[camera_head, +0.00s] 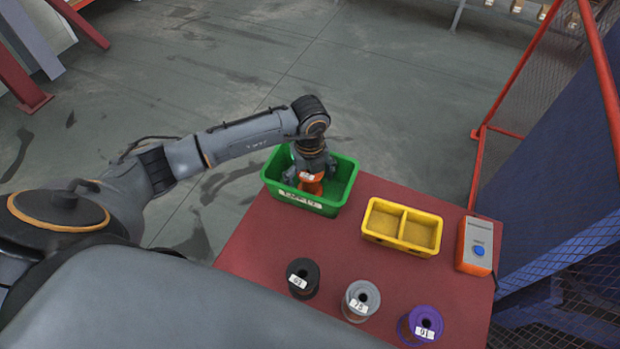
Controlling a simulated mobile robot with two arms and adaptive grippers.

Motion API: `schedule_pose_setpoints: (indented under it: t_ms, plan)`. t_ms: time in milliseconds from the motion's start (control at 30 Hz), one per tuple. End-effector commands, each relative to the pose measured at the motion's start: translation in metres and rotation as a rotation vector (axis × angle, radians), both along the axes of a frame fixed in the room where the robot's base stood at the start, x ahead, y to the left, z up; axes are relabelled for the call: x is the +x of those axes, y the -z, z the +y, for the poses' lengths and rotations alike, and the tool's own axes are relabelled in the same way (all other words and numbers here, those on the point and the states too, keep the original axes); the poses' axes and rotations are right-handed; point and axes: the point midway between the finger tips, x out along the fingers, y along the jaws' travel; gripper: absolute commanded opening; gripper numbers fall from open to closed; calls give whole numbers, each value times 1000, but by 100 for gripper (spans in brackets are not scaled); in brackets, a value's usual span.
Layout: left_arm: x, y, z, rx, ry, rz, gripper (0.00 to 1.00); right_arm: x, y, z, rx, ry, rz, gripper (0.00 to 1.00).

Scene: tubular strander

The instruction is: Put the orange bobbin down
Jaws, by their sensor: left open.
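The orange bobbin (312,186) is inside the green bin (342,192) at the far left of the red table. My left gripper (310,172) points down into the bin, directly over the bobbin, with its fingers around the bobbin's upper part. The gripper is open. The wrist and fingers hide much of the bobbin, and I cannot tell whether the fingers touch it. My right gripper is not in view.
On the red table (290,240) stand a yellow two-compartment tray (404,227), an orange-and-grey box with a blue button (476,247), and black (303,278), grey (361,300) and purple (421,325) bobbins. A red-framed mesh fence (482,160) stands at right.

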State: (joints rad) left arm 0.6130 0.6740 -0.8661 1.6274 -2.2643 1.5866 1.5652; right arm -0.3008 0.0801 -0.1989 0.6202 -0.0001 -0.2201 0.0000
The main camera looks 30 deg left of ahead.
Motion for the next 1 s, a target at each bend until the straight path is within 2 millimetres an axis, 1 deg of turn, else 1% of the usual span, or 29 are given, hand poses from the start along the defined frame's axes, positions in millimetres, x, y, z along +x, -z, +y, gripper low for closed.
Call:
schedule_pose_setpoints:
  t_ms: [167,400,533,700,1000]
  plan:
    - [2,-28,1,0,0,-8,86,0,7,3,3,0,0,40]
    - [2,-80,0,-1,0,-7,86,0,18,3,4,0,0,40]
    - [1,-102,0,-1,0,-6,86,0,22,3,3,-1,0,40]
    - [0,-117,0,0,-1,-2,86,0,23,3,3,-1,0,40]
    - [0,-120,0,-1,-1,-1,86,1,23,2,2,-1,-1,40]
